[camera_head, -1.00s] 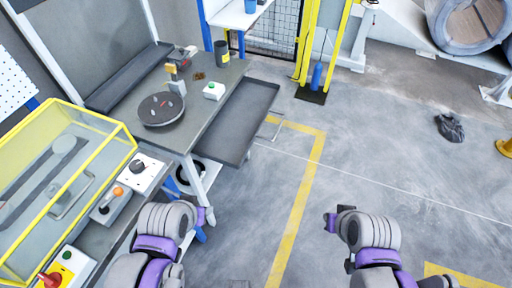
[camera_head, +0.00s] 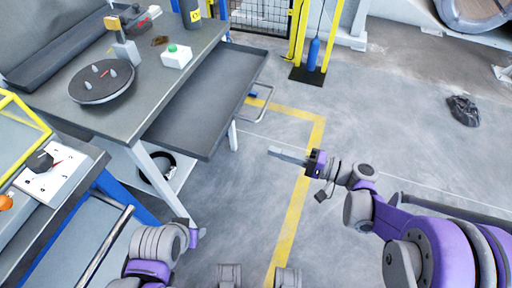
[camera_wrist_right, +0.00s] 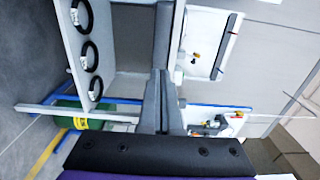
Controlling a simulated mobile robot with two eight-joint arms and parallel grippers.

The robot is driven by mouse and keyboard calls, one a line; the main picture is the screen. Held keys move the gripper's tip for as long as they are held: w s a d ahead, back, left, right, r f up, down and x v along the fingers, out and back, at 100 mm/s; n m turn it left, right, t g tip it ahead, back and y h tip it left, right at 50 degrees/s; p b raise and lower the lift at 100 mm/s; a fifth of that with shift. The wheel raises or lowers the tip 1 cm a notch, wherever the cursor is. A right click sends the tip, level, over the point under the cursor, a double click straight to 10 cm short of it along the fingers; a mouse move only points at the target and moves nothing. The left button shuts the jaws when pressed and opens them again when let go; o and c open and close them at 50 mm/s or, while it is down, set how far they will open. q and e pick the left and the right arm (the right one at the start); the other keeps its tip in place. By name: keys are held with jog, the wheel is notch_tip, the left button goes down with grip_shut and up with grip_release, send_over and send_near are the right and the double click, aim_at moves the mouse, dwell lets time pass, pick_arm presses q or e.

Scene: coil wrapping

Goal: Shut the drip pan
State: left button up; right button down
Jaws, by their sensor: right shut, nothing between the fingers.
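The drip pan (camera_head: 207,108) is a dark grey shallow tray in the head view. It sticks out to the right from under the grey worktop and stands open. A thin metal handle (camera_head: 265,100) shows at its outer right side. My right gripper (camera_head: 274,152) is shut and empty, pointing left. In the picture it is below and right of the pan, apart from it. Its closed fingers also show in the right wrist view (camera_wrist_right: 161,100). My left arm's grey and purple links show at the bottom left, but its gripper does not.
The worktop (camera_head: 120,115) holds a round dark disc (camera_head: 102,80), a green-button box (camera_head: 176,56) and a dark cup (camera_head: 190,12). A lower shelf (camera_head: 180,178) is under it. A control bench with a yellow-framed guard (camera_head: 22,110) stands left. The floor at right is mostly clear.

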aim_at(160, 119)
jog(key=b+x, duration=0.1)
jog(key=x, duration=1.2)
jog(key=shift+b, duration=0.3)
jog(key=shift+a, duration=0.1)
jog(key=shift+a, duration=0.1)
jog(key=p+x, duration=0.1)
jog(key=x, duration=2.3)
jog(key=shift+f, duration=0.1)
jog(key=shift+a, duration=0.35)
jog(key=shift+r, duration=0.2)
